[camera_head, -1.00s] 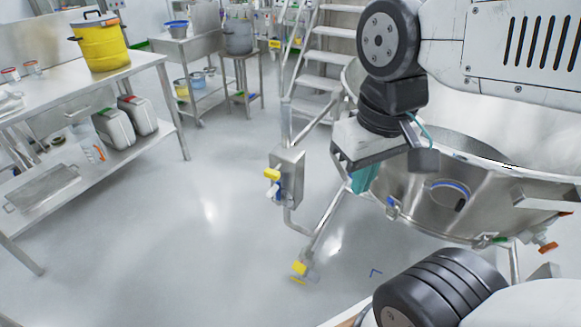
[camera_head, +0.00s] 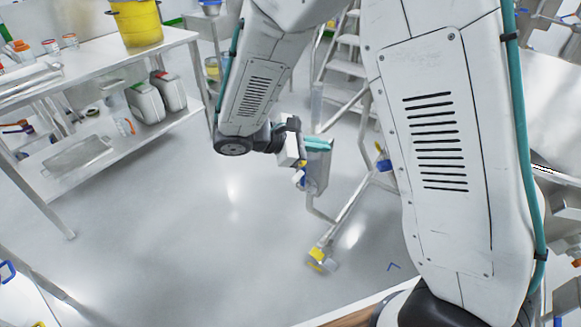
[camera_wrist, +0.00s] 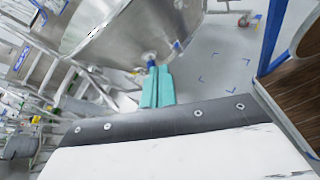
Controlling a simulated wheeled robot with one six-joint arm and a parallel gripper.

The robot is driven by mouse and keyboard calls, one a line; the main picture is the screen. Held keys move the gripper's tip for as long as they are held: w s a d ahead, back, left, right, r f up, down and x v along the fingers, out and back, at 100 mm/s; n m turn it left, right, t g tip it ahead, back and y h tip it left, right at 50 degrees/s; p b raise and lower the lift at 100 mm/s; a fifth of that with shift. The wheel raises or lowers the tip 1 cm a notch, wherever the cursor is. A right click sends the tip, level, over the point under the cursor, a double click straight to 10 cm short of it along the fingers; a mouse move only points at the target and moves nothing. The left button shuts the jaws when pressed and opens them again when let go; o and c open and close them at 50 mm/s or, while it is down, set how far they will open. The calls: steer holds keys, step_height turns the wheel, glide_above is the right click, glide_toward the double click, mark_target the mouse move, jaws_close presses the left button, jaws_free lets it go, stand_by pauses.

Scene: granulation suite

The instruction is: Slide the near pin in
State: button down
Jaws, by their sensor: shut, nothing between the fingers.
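My gripper (camera_head: 326,144) has teal fingers. In the head view they lie across the top of a grey metal box on the frame of the steel vessel. In the wrist view the fingers (camera_wrist: 158,72) are together and hold nothing, pointing at the vessel (camera_wrist: 135,38). A blue-ended fitting (camera_wrist: 152,62) shows right at the fingertips; I cannot tell whether they touch. A second blue fitting (camera_wrist: 177,45) sits on the vessel's side. A blue fitting (camera_head: 383,163) also shows in the head view beside my arm. I cannot tell which one is the near pin.
The grey box (camera_head: 317,172) carries yellow and blue-white handles. A caster with a yellow pedal (camera_head: 320,259) stands below it. A steel bench (camera_head: 170,42) with a yellow drum (camera_head: 136,22) stands at left. Open floor (camera_head: 220,240) lies between. My arm hides most of the vessel.

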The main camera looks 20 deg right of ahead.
steer(key=w+a+f+n+t+h, duration=0.1)
steer(key=w+a+f+n+t, duration=0.4)
steer(key=f, duration=0.5)
steer(key=w+a+f+n+t, duration=0.2)
steer(key=a+f+n+t, duration=0.45)
steer(key=a+f, duration=0.2)
steer(key=f+x, duration=0.1)
steer(key=x, duration=1.3)
steer(key=shift+s+d+f+n+g, duration=0.25)
steer(key=shift+d+n+g, duration=0.1)
steer(key=shift+d, duration=0.1)
